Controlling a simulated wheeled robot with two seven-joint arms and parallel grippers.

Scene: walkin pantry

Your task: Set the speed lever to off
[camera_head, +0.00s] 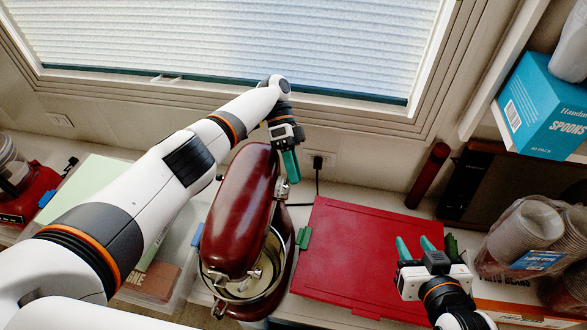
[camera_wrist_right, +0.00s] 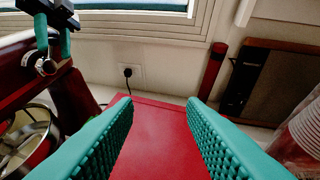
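The dark red stand mixer (camera_head: 240,215) stands on the counter with a metal bowl (camera_head: 262,270) under its head. A small silver control, seemingly the speed lever (camera_head: 281,188), is on the mixer's right side; it also shows in the right wrist view (camera_wrist_right: 46,66). Its exact setting cannot be read. My left gripper (camera_head: 291,168) reaches over the back of the mixer, fingers pointing down close to this control. In the right wrist view its teal fingers (camera_wrist_right: 53,42) look apart; contact with the control is unclear. My right gripper (camera_head: 416,246) is open and empty above the red board.
A flat red board (camera_head: 352,260) lies right of the mixer. Bagged cups (camera_head: 525,235), a blue spoons box (camera_head: 548,108) and a dark red cylinder (camera_head: 428,175) are at the right. A plugged-in cord runs to the wall outlet (camera_head: 319,160) behind. A clear bin (camera_head: 160,285) is left.

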